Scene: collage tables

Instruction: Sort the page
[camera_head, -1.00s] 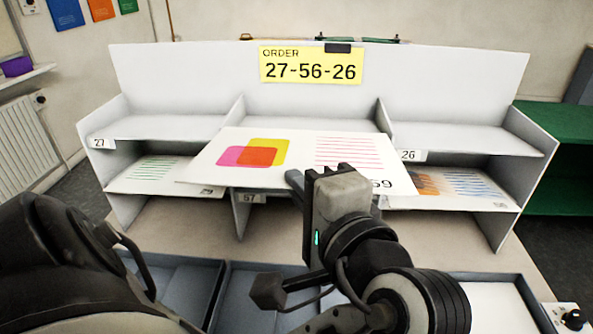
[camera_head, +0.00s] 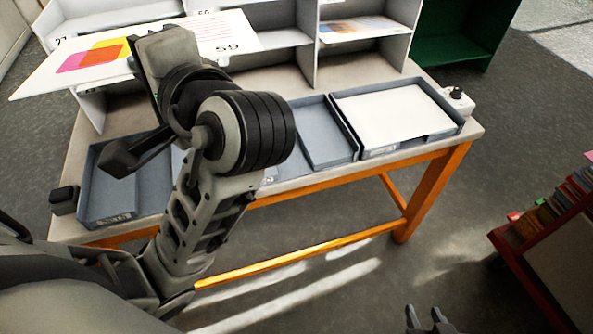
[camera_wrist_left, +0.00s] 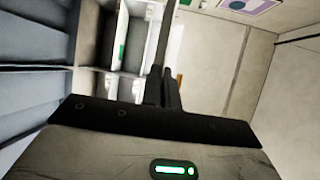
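A white page (camera_head: 48,78) numbered 59, with pink, orange and yellow shapes and red lines, is held out flat in front of the shelf unit. My left gripper (camera_head: 143,48) covers its near edge in the head view; its fingertips are hidden there. In the left wrist view its fingers (camera_wrist_left: 163,88) close on a thin edge. My right gripper (camera_head: 427,319) shows at the bottom edge, fingers apart and empty, away from the table. The white shelf unit (camera_head: 398,18) holds another page (camera_head: 350,29) in a right compartment. The order card is out of view.
The table (camera_head: 452,140) carries grey trays along its front; the right tray (camera_head: 455,122) holds a white sheet (camera_head: 395,112). A small knobbed box (camera_head: 458,100) sits at the right corner. A red book rack (camera_head: 535,265) stands at right. Floor between is clear.

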